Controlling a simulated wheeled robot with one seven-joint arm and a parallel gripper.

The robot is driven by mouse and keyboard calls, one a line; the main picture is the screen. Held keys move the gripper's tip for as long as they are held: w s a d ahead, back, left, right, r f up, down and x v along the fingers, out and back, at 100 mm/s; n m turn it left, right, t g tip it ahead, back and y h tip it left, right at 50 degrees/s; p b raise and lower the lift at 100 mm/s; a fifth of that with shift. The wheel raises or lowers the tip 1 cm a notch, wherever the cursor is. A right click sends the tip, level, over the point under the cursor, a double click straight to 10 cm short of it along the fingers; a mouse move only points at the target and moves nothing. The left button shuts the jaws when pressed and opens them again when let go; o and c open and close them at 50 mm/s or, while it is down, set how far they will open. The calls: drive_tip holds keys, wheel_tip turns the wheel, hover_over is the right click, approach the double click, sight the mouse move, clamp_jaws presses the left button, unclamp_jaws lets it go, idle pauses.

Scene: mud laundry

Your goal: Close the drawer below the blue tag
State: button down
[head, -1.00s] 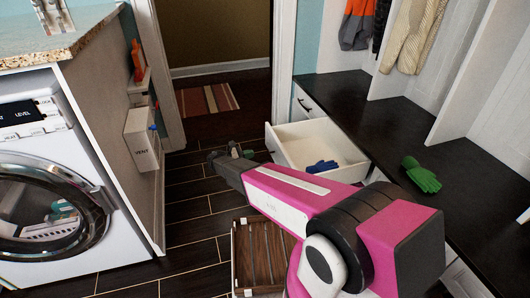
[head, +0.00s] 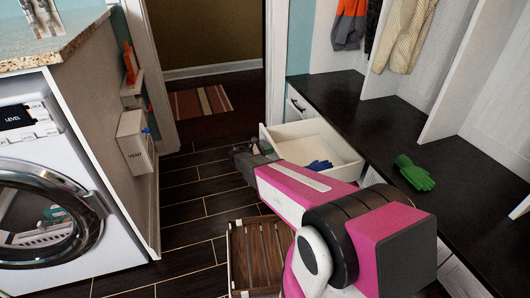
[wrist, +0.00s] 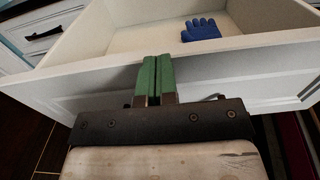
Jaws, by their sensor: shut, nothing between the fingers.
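The white drawer (head: 312,128) stands open below the dark bench, with a blue glove (head: 319,165) lying inside. In the wrist view the drawer front (wrist: 225,88) crosses the picture, and the glove (wrist: 201,29) lies beyond it. My gripper (wrist: 153,82) is shut and empty, its green fingertips together at the drawer front. I cannot tell whether they touch it. In the head view my gripper (head: 256,152) is beside the drawer's front, and my arm hides part of the drawer. I cannot make out a blue tag above the drawer.
A green glove (head: 415,173) lies on the dark bench (head: 350,115). A wooden slatted crate (head: 257,255) is on the floor below my arm. A washer (head: 60,200) and a vent box (head: 135,140) are on the left. The floor between is clear toward the striped rug (head: 200,101).

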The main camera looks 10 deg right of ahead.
idle(0.3)
drive_tip(key=w+d, duration=0.3)
drive_tip(key=d, duration=1.5)
drive_tip(key=w+d, duration=0.4)
drive_tip(key=d, duration=1.4)
drive_tip(key=shift+d, duration=0.1)
